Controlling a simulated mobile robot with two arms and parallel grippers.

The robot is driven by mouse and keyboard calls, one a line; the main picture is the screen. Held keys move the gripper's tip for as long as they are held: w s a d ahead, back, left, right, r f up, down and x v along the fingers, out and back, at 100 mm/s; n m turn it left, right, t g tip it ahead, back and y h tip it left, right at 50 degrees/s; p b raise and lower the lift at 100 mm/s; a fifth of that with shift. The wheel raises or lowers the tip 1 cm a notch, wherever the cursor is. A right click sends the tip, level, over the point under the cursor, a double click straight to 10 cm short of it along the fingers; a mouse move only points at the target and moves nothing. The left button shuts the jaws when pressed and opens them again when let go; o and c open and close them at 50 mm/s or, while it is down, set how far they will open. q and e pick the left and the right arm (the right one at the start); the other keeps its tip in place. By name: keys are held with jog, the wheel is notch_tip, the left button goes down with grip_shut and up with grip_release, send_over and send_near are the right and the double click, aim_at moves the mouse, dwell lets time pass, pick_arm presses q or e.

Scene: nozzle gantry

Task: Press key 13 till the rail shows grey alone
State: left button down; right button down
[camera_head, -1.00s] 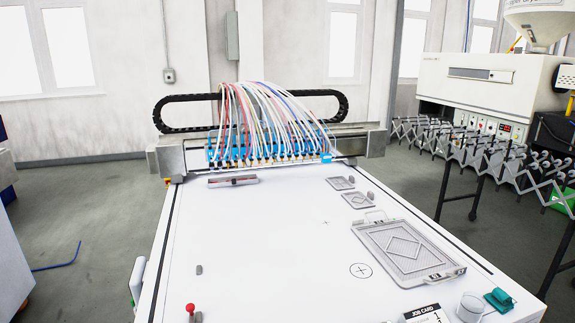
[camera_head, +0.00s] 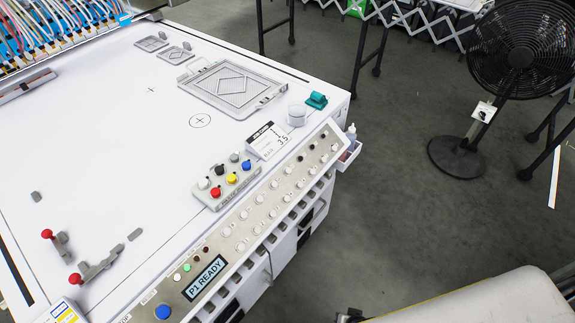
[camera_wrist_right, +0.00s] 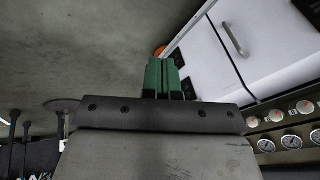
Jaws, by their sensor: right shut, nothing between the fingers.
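The control panel (camera_head: 262,213) runs along the table's front edge in the head view, with rows of round white keys and two dark ones. Key numbers are too small to read, so I cannot tell which is key 13. The display (camera_head: 205,277) reads "P1 READY". The nozzle rail (camera_head: 60,45), with blue blocks and coloured tubes, is at upper left, cut by the picture edge; no clear grey sign shows there. My right gripper (camera_wrist_right: 162,76) is shut and empty in the right wrist view, green fingers together, away from the keys. My left gripper is out of view.
A block of coloured knobs (camera_head: 228,180) and a job card (camera_head: 268,140) stand behind the panel. Red-knobbed clamps (camera_head: 88,268) lie at lower left. A black fan (camera_head: 518,55) stands right. White cabinet doors (camera_wrist_right: 215,60) and gauges (camera_wrist_right: 290,141) show in the wrist view.

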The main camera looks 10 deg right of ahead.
jog(key=w+r+m+t+y+p, duration=0.1)
jog(key=w+r+m+t, duration=0.3)
jog(key=w+r, duration=0.55)
jog(key=m+t+y+p, duration=0.2)
jog(key=m+t+p, duration=0.15)
jog(key=m, duration=0.65)
send_near(288, 171)
notch_tip(288, 171, down, 8)
jog(key=s+d, duration=0.3)
jog(key=w+a+r+m+t+y, duration=0.1)
jog(key=w+r+m+t+y, duration=0.1)
jog(key=r, duration=1.2)
jog(key=w+m+t, duration=0.1)
jog(key=w+m, duration=0.1)
jog(key=w, duration=0.1)
jog(key=shift+a+m+y+p, duration=0.25)
jog(key=shift+m+y+p, duration=0.05)
jog(key=shift+m+p, duration=0.1)
jog(key=shift+f, duration=0.15)
jog(key=w+f+b, duration=0.1)
jog(key=f+b, duration=0.1)
jog(key=w+a+f+b, duration=0.1)
jog(key=f+b, duration=0.1)
jog(key=w+a+f+b, duration=0.1)
jog(key=f+b, duration=0.1)
jog(key=shift+w+a, duration=0.15)
jog(key=shift+a, duration=0.05)
jog(key=shift+w+a+f+b, duration=0.4)
jog(key=shift+f+b, duration=0.15)
jog(key=shift+b, duration=0.1)
